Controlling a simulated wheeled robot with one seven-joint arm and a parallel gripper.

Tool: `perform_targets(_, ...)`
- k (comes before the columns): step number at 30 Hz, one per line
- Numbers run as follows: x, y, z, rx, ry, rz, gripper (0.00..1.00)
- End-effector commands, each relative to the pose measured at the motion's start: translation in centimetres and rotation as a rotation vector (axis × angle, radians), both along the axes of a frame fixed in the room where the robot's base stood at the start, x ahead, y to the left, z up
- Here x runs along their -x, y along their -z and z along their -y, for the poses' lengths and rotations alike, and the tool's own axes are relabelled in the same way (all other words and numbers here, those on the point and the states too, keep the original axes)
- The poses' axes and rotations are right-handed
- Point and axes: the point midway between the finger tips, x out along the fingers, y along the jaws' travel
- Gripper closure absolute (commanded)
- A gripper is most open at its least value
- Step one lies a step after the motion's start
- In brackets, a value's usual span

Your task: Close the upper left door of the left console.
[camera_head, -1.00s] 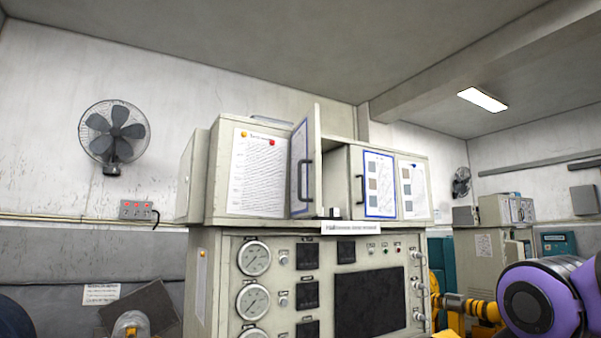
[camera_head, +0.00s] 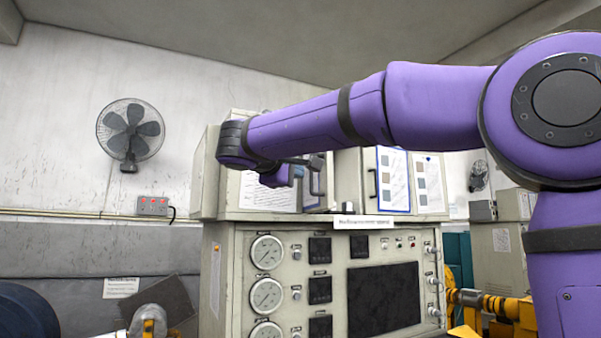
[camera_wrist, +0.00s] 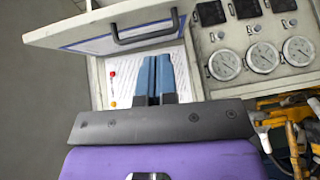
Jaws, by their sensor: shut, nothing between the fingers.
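The left console (camera_head: 225,245) stands ahead, with a cabinet on top of it. Its upper left door (camera_head: 316,200) stands open, swung outward, and is partly hidden behind my arm. In the wrist view the door (camera_wrist: 75,38) shows a blue-edged sheet and a dark handle (camera_wrist: 146,38). My gripper (camera_wrist: 158,62) is shut and empty. Its blue fingers point toward the door's outer face, just below the handle in the wrist view, over the white paper on the cabinet. I cannot tell whether they touch the door.
The right cabinet door (camera_head: 372,190) is beside the opening and looks shut. Gauges (camera_head: 266,252) and a dark screen (camera_head: 383,295) are on the console's front below. A fan (camera_head: 130,130) hangs on the left wall. Yellow machinery (camera_head: 490,305) stands at the right.

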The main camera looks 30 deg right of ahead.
Motion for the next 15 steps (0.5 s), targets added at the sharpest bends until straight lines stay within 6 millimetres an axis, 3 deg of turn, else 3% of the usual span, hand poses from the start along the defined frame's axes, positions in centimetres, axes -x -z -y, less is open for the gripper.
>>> perform_targets(3,-1.0,-1.6,-1.2,0.061,0.008,0.034,1.00)
perform_targets(7,-1.5,-2.1,-1.1,0.081,0.013,0.044,1.00)
perform_targets(15,-3.4,-2.1,2.1,0.079,0.015,0.044,1.00)
